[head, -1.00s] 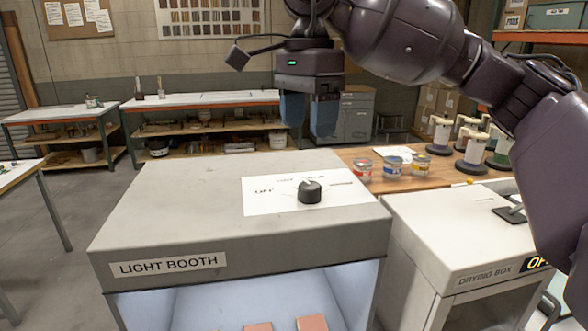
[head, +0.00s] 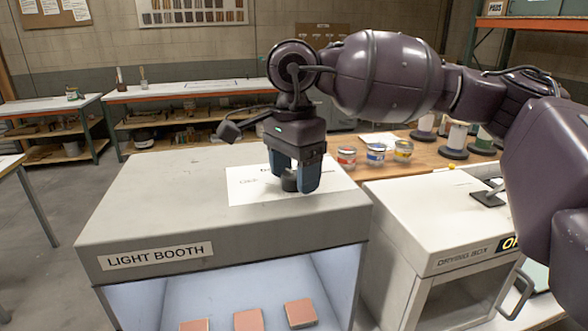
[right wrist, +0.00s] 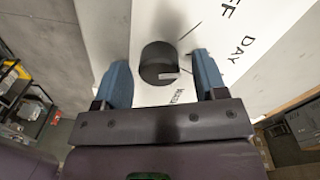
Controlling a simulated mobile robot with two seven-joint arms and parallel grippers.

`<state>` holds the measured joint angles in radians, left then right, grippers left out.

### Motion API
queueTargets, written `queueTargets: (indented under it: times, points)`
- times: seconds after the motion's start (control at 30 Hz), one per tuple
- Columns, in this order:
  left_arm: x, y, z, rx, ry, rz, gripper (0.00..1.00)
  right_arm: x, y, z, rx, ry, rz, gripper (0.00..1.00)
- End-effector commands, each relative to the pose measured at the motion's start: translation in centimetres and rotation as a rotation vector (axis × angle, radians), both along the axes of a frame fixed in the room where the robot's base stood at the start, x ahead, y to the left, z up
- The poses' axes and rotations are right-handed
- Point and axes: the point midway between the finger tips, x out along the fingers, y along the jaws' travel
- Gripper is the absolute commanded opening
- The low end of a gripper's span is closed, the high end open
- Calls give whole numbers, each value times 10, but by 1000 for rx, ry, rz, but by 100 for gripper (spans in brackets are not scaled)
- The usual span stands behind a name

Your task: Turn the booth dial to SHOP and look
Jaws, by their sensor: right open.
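The booth dial (head: 289,182) is a black knob on a white label plate (head: 243,190) on top of the light booth (head: 150,195). My right gripper (head: 294,180) is open, pointing down, with its blue fingers on both sides of the dial. In the right wrist view the dial (right wrist: 159,64) sits between the two fingertips, with a gap on each side. The plate there shows "DAY" and part of another word; a third word is partly hidden beside the dial. A small light mark shows on the dial's near side. My left gripper is not in view.
Several reddish sample blocks (head: 300,313) lie inside the lit booth. A drying box (head: 415,215) stands to the right. Small paint cans (head: 376,154) stand on the wooden bench behind, close to my right arm. Floor at the left is clear.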

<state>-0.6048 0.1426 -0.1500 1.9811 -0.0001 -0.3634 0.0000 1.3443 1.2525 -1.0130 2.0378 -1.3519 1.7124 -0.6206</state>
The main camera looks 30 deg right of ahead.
Motion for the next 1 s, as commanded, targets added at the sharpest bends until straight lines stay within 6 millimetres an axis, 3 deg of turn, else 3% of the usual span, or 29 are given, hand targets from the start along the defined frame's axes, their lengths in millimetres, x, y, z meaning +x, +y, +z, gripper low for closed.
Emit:
queueTargets:
  times: [0.23,0.57,1.0]
  points:
    - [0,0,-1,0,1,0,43,0,0,-1,0,0,0,65]
    - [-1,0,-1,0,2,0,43,0,0,0,0,0,0,16]
    - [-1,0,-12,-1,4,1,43,0,0,-2,1,0,-109,16]
